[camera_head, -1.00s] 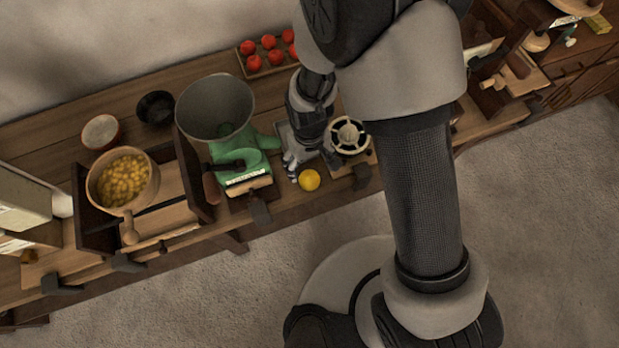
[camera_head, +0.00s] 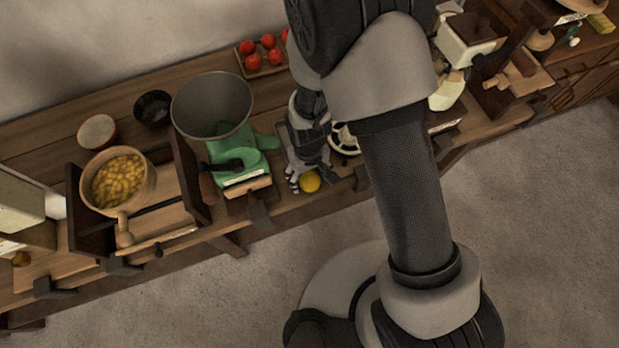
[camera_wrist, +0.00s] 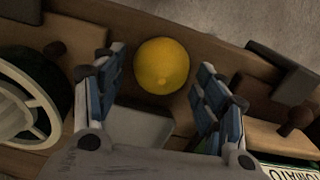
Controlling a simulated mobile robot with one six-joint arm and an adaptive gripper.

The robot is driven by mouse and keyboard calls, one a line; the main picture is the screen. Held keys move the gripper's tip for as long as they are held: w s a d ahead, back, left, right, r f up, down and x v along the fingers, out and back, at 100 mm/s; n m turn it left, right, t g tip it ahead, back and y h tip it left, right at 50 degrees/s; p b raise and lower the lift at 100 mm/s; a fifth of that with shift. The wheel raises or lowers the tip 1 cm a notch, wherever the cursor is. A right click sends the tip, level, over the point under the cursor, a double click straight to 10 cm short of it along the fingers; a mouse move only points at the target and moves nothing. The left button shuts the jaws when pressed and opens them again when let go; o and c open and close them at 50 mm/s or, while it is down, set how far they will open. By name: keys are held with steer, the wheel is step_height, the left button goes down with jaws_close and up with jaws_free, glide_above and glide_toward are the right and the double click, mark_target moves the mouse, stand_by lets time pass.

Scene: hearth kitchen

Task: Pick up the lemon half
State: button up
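The lemon half (camera_wrist: 162,66) shows as a yellow dome with a small nub in the wrist view. It lies on the wooden counter near its front edge, and its underside is hidden. In the head view the lemon half (camera_head: 310,181) is partly covered by my gripper (camera_head: 299,172). In the wrist view my gripper (camera_wrist: 162,95) is open, with one blue-padded finger on each side of the lemon. Gaps show between both fingers and the lemon, which sits toward the fingertips.
A green scale-like device with a large grey bowl (camera_head: 212,104) stands left of my gripper. A cream spoked wheel (camera_head: 343,139) stands close on the right; it also shows in the wrist view (camera_wrist: 25,100). A grey tray (camera_wrist: 142,128) lies beneath my gripper. Tomatoes (camera_head: 268,41) sit behind.

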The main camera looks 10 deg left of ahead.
steer(key=c, duration=0.9)
steer(key=shift+o, duration=0.2)
steer(key=shift+r, duration=0.15)
